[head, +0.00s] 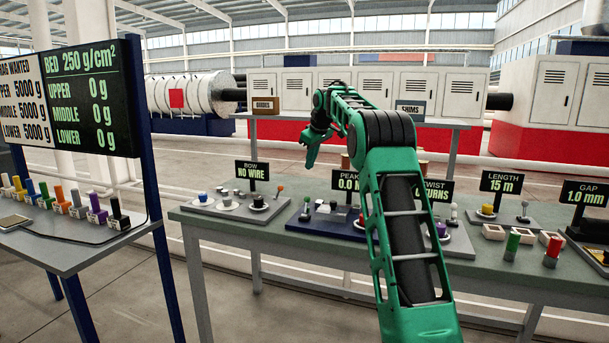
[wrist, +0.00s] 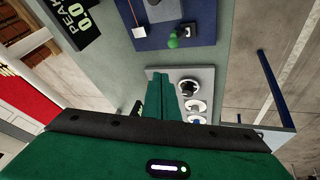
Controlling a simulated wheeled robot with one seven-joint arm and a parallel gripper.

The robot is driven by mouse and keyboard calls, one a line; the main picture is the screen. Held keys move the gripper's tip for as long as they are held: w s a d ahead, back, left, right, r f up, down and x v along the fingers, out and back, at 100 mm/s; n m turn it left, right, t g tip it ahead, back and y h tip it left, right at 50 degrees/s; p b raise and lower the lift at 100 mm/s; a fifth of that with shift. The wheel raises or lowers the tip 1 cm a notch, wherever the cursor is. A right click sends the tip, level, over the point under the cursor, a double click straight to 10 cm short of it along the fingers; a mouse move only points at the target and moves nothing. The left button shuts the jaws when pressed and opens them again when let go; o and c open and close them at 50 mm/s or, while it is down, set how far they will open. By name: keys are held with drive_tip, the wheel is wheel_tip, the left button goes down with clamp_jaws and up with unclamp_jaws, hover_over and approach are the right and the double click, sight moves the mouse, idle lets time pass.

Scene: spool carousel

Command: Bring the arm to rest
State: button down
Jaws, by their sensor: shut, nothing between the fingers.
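My green arm rises from the lower right of the head view, arches over the long workbench (head: 225,222) and bends down at its far end. My gripper (head: 310,160) hangs there, pointing down, above and behind the bench's row of stations. In the wrist view, my gripper (wrist: 163,82) shows as two green fingers close together with nothing between them. Beyond the fingertips is a light grey station plate (wrist: 205,75) with round white and dark parts. My arm hides part of the bench's middle.
Signs reading BOW (head: 252,170), LENGTH (head: 502,182) and GAP (head: 584,193) stand along the bench. Behind it is a raised shelf (head: 290,117) with small boxes. At left, a side table (head: 75,255) carries several coloured pieces under a dark display board (head: 90,98).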

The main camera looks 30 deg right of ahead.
drive_tip(key=shift+r, duration=0.2)
idle(0.5)
drive_tip(key=s+a+f+m+g, duration=0.1)
drive_tip(key=s+a+m, duration=0.15)
drive_tip(key=s, duration=0.55)
drive_tip(key=s+a+f+m+g, duration=0.1)
drive_tip(key=s+a, duration=0.3)
drive_tip(key=s, duration=0.5)
drive_tip(key=s+a+f+m+g, duration=0.1)
drive_tip(key=s+a+m, duration=0.15)
drive_tip(key=s, duration=0.55)
drive_tip(key=s+a+f+m, duration=0.1)
drive_tip(key=s+a+f, duration=0.2)
drive_tip(key=s, duration=0.8)
drive_tip(key=s+a+f+m+g, duration=0.1)
drive_tip(key=s+a+f, duration=0.3)
drive_tip(key=s+f, duration=0.3)
drive_tip(key=s+a+f+m+g+y, duration=0.1)
drive_tip(key=s+a+f, duration=0.3)
drive_tip(key=s, duration=1.2)
drive_tip(key=shift+a+f+m, duration=0.2)
drive_tip(key=shift+f+m, duration=0.2)
drive_tip(key=shift+f, duration=0.2)
drive_tip(key=shift+g, duration=0.3)
drive_tip(key=shift+w+f, duration=0.2)
drive_tip(key=shift+w, duration=0.5)
